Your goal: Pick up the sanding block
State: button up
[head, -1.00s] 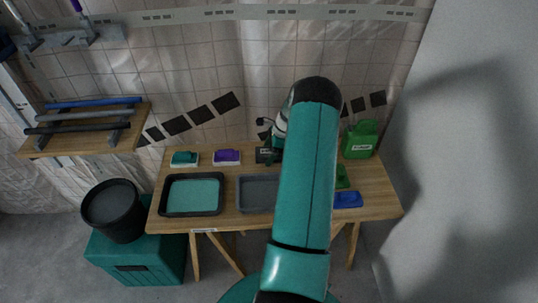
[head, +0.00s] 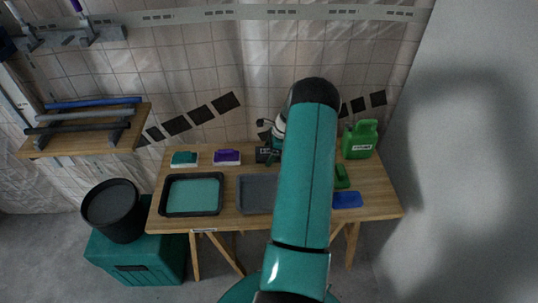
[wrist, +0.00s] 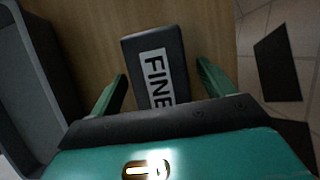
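The sanding block is a dark grey block with a white label reading FINE. In the wrist view the sanding block (wrist: 150,50) lies on the wooden table top, between and ahead of my two green fingers. My gripper (wrist: 162,72) is open, with a finger on each side of the block's near part. The block's near end is hidden by my gripper's body. In the head view the sanding block (head: 262,154) is a small dark shape at the back of the table, partly covered by my gripper and arm.
The table (head: 225,215) also holds a teal-filled tray (head: 192,194), a grey tray (head: 256,193), a teal-and-white block (head: 184,159), a purple-and-white block (head: 227,157), a green can (head: 361,140) and a blue item (head: 347,200). A tiled wall stands close behind.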

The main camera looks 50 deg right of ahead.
aim_at(266, 150)
jog(key=c, duration=1)
jog(key=shift+r, duration=0.5)
notch_tip(266, 150, up, 3)
jog(key=shift+f, duration=0.2)
jog(key=s+a+r, duration=0.6)
jog(key=a, duration=0.1)
jog(key=s+a+r, duration=0.3)
jog(key=r, duration=0.1)
jog(key=shift+s+a, duration=0.1)
jog(key=shift+a, duration=0.2)
